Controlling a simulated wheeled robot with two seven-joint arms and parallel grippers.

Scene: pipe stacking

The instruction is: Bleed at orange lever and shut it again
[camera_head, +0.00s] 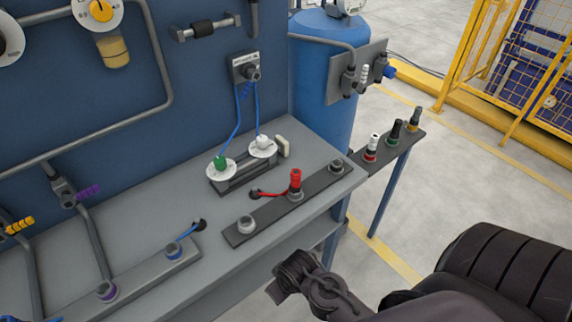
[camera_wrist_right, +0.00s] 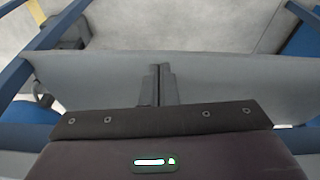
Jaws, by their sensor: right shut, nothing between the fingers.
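An orange-yellow ribbed lever (camera_head: 19,225) shows at the left edge of the head view, on a grey valve and pipe low on the blue panel. A similar purple lever (camera_head: 88,191) is on the valve to its right. In the wrist view my right gripper (camera_wrist_right: 160,72) is shut and empty, its two dark fingers together in front of a grey surface. In the head view my right arm is at the lower right, off the bench's front edge and far from the orange lever. My left gripper is not in view.
The grey bench (camera_head: 315,150) carries a dark rail with a red connector (camera_head: 295,182) and a holder with green and white plugs. A blue tank (camera_head: 327,100) stands behind the bench's right end. A small side shelf (camera_head: 395,143) holds several connectors. Open floor lies at right.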

